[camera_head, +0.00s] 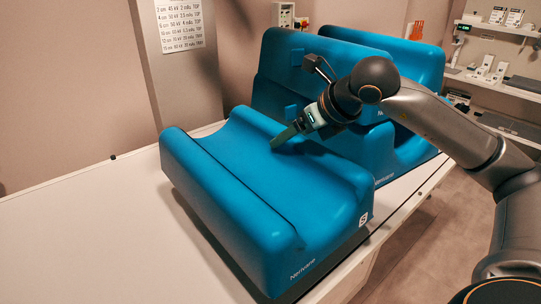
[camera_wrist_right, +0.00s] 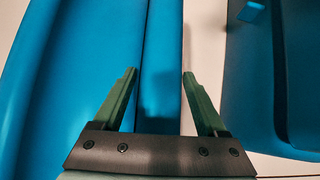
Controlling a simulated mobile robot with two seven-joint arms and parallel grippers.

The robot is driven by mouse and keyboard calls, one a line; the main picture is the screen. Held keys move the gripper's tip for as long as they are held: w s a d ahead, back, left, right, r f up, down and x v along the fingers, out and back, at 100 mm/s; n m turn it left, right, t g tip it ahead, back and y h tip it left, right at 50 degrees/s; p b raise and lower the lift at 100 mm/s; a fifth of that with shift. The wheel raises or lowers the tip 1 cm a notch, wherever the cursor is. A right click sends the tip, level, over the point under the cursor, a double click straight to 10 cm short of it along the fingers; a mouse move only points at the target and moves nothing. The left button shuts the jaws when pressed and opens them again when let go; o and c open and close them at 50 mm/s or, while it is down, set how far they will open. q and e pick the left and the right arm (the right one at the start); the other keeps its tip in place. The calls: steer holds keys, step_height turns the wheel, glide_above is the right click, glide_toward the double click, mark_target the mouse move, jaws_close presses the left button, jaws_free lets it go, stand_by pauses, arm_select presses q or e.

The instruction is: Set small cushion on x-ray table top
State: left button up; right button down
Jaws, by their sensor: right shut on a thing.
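The small cushion (camera_head: 240,185), blue with a trough and an "S" label, is over the white x-ray table top (camera_head: 80,245) in the head view. I cannot tell whether its whole underside touches the table. My right gripper (camera_head: 284,138) reaches in from the right and is shut on the cushion's far side. In the right wrist view its green fingers (camera_wrist_right: 160,80) stand on either side of a blue edge of the cushion (camera_wrist_right: 75,70). The fingertips are partly hidden in the head view. My left gripper is not in view.
Larger blue cushions (camera_head: 275,62) stand behind and to the right, close to my right gripper. The table top is clear at the left. A wall lies behind it, and shelves with small items (camera_head: 500,80) are at the far right.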

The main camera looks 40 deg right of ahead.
steer(key=x, duration=0.8)
steer(key=shift+w+a+f, duration=0.1)
steer(key=shift+a+f, duration=0.05)
steer(key=shift+a, duration=0.1)
steer(key=shift+w+f, duration=0.1)
steer(key=shift+f, duration=0.8)
steer(key=shift+w+f, duration=0.15)
steer(key=shift+f, duration=0.75)
jaws_free()
steer(key=shift+f, duration=0.1)
steer(key=shift+s, duration=0.1)
steer(key=v, duration=1.2)
steer(key=shift+b, duration=0.35)
